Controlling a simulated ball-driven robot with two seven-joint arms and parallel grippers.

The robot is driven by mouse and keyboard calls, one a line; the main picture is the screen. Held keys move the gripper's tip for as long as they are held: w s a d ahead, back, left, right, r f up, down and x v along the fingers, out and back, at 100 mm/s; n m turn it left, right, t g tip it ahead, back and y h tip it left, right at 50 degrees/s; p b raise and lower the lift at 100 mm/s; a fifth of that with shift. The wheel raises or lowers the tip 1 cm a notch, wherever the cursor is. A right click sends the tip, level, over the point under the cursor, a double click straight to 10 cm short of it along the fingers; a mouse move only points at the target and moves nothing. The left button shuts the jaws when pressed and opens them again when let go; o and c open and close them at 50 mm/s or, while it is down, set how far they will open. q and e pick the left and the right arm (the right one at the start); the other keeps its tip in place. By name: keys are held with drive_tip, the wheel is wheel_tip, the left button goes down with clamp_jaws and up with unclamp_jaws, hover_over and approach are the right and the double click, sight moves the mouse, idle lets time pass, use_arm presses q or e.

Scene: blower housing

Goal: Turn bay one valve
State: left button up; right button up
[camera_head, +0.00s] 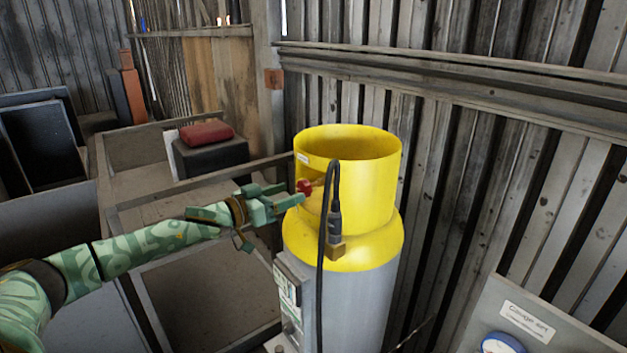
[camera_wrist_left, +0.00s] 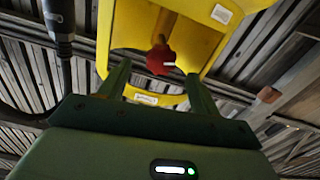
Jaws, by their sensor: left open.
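A gas cylinder with a yellow collar (camera_head: 370,190) and grey body (camera_head: 365,305) stands upright at the centre. A red valve knob (camera_head: 304,186) shows in the collar's opening; in the left wrist view the red knob (camera_wrist_left: 161,58) has a white mark and sits on a brass-coloured stem. My left gripper (camera_head: 292,196) is open at the collar opening, its fingertips close to the knob. In the left wrist view the fingers (camera_wrist_left: 158,80) stand apart, with the knob ahead between them. I cannot tell whether they touch it. My right gripper is not in view.
A black hose (camera_head: 321,270) with a dark connector (camera_head: 335,226) hangs down the cylinder's front. A corrugated wall (camera_head: 480,180) stands close behind and to the right. A red case (camera_head: 206,133) lies on a dark box at the left. A labelled panel (camera_head: 545,318) is at lower right.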

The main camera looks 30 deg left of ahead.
use_arm(q)
drive_tip(key=p+x, duration=0.1)
drive_tip(key=x, duration=0.7)
drive_tip(key=shift+a+p, duration=0.1)
drive_tip(key=shift+p, duration=0.2)
drive_tip(key=shift+w, duration=0.35)
drive_tip(key=c, duration=1)
